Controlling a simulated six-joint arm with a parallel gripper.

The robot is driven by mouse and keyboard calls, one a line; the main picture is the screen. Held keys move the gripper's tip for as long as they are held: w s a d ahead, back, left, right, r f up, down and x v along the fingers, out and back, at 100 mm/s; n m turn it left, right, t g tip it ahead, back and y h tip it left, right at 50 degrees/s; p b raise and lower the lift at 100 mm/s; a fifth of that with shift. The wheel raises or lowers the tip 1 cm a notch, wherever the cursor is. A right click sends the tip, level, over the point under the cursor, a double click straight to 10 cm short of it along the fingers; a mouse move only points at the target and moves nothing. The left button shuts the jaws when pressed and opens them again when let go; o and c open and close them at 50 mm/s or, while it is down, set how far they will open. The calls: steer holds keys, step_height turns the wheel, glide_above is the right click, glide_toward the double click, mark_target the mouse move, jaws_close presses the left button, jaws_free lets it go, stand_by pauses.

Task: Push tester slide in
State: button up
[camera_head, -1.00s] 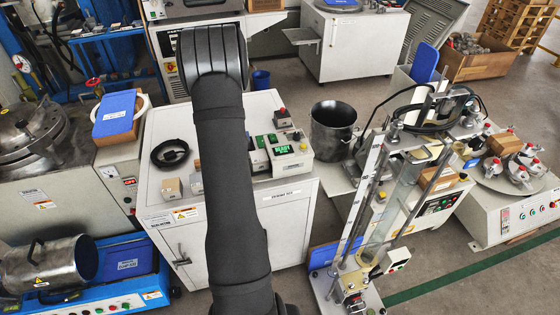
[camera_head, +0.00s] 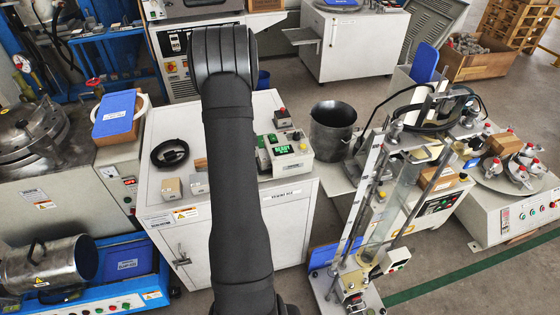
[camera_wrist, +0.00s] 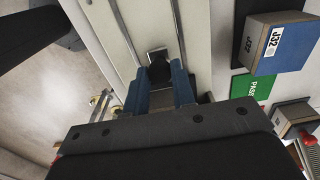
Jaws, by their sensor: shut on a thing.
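In the wrist view, my gripper (camera_wrist: 160,80) reaches down with two blue fingers. They are closed around a dark knob (camera_wrist: 159,72) with a small metal plate at its far side. The knob sits between two thin metal rails on a pale panel (camera_wrist: 134,35), which looks like the tester slide. The gripper body hides the near part of the slide. In the head view, my dark arm hides the gripper and the knob.
In the wrist view, a blue-faced J32 block (camera_wrist: 278,46), a green PASS sign (camera_wrist: 252,92) and another block (camera_wrist: 294,117) lie right of the rails. In the head view, a white cabinet (camera_head: 293,222) stands behind my arm, with a dark pot (camera_head: 332,130) to its right.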

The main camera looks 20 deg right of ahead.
steer(key=shift+d+r, duration=0.1)
steer(key=shift+d, duration=2.4)
steer(key=o, duration=0.8)
steer(key=shift+r, duration=2.95)
